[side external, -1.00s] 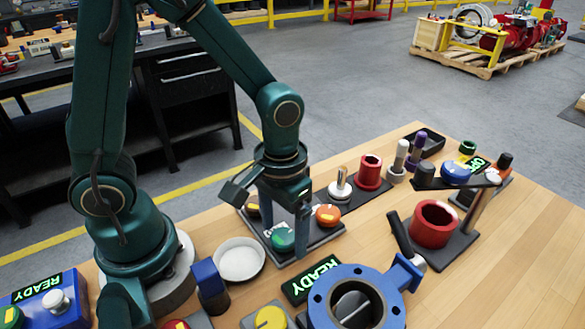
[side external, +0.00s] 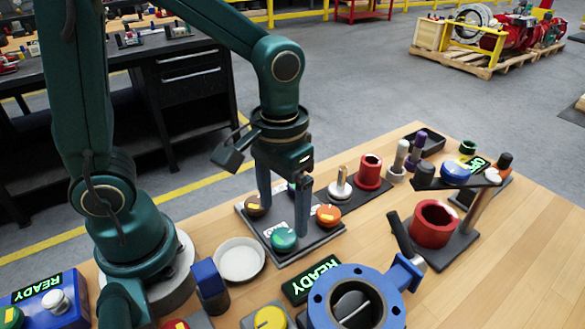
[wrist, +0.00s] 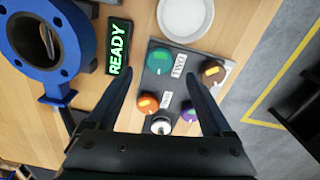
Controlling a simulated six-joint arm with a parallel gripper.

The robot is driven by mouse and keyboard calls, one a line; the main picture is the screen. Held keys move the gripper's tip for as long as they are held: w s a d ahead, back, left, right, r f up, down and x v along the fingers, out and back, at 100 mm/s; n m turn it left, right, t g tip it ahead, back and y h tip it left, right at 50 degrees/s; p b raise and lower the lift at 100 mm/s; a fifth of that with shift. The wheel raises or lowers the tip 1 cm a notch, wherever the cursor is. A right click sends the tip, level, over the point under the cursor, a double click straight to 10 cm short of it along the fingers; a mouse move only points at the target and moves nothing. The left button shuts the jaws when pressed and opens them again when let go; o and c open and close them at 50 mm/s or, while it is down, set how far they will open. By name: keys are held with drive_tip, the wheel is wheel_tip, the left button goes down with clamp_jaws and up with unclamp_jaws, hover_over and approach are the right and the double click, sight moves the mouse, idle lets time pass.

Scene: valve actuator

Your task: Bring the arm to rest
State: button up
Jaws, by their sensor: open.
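My gripper (side external: 284,206) is open and empty, pointing down above the dark knob panel (side external: 300,254). Its two fingers stand apart. The panel carries a green knob (side external: 283,239), an orange knob (side external: 328,215) and a brown knob (side external: 254,206). In the wrist view, the green knob (wrist: 160,61), orange knob (wrist: 148,103), brown knob (wrist: 214,72) and a purple knob (wrist: 188,112) show between or beside the fingers (wrist: 165,85). In the side view the purple knob is mostly hidden behind a finger. I see no contact between fingers and knobs.
A white round dish (side external: 239,260) lies left of the panel. A blue flanged valve (side external: 365,292) and a lit READY sign (side external: 312,279) stand in front. A red ring fixture (side external: 434,222) and several small parts stand to the right. Bare wood shows at right.

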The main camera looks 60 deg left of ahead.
drive_tip(key=s+a+r+m+t, duration=0.2)
drive_tip(key=s+a+r+t, duration=0.1)
drive_tip(key=r, duration=0.4)
drive_tip(key=shift+s+r+t, duration=0.3)
drive_tip(key=shift+s+t, duration=0.45)
drive_tip(key=shift+t, duration=0.55)
